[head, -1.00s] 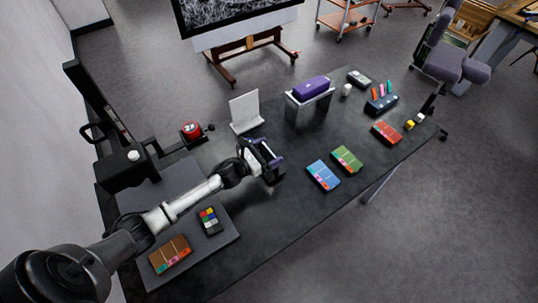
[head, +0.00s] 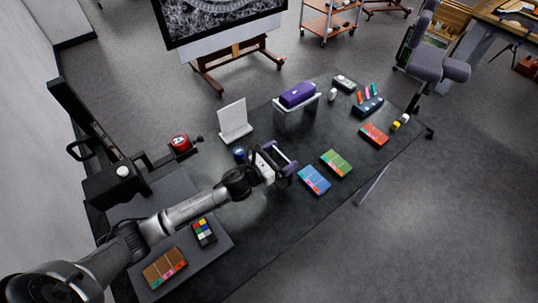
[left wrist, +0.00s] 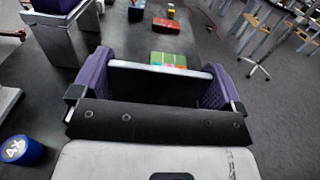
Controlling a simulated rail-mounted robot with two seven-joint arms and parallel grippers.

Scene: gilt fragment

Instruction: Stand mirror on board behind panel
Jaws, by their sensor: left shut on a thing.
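My left gripper (head: 280,162) is above the middle of the dark table, left of the blue box. In the left wrist view its purple fingers (left wrist: 155,85) are shut on a flat, pale-edged thing (left wrist: 150,66), which I take to be the mirror; its face is mostly hidden. A white upright panel (head: 234,118) on a base stands on the table behind and left of the gripper. A flat dark grey board (head: 219,254) lies at the table's near left, though I cannot tell if it is the task's board. My right gripper is not in view.
A blue 4X cylinder (head: 239,153) stands between panel and gripper. A purple block (head: 297,93) sits on a grey stand (head: 284,121). Blue (head: 314,180), green (head: 336,163) and red (head: 374,134) boxes lie to the right. A red round thing (head: 180,142) is at left.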

